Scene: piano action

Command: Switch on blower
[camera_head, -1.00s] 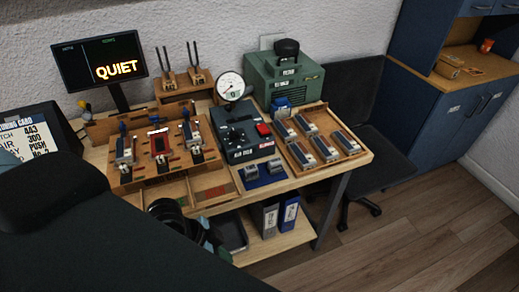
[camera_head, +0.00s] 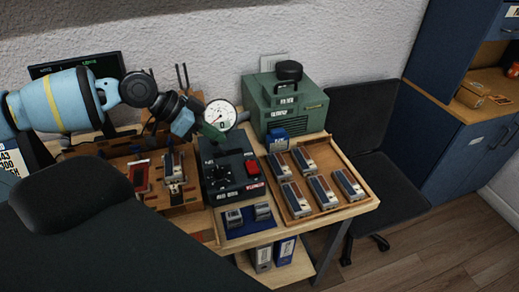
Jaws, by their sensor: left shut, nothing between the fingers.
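A dark control box (camera_head: 222,182) stands on the bench, with black knobs and a red switch (camera_head: 251,167) on its right side. A red label sits below the switch; its small lettering is hard to read, and I cannot tell the switch's position. A green machine with a black top cap (camera_head: 288,105) stands behind it to the right. A round white gauge (camera_head: 220,114) stands at the back of the control box. My left gripper (camera_head: 216,137) is shut and empty, over the box's back left part, in front of the gauge's lower edge and apart from the red switch. My right gripper is out of view.
A wooden tray (camera_head: 364,202) with several grey blocks lies right of the box. A blue mat (camera_head: 236,229) with two small blocks lies in front. Wooden fixtures (camera_head: 178,209) stand left. A black chair (camera_head: 362,130) stands right.

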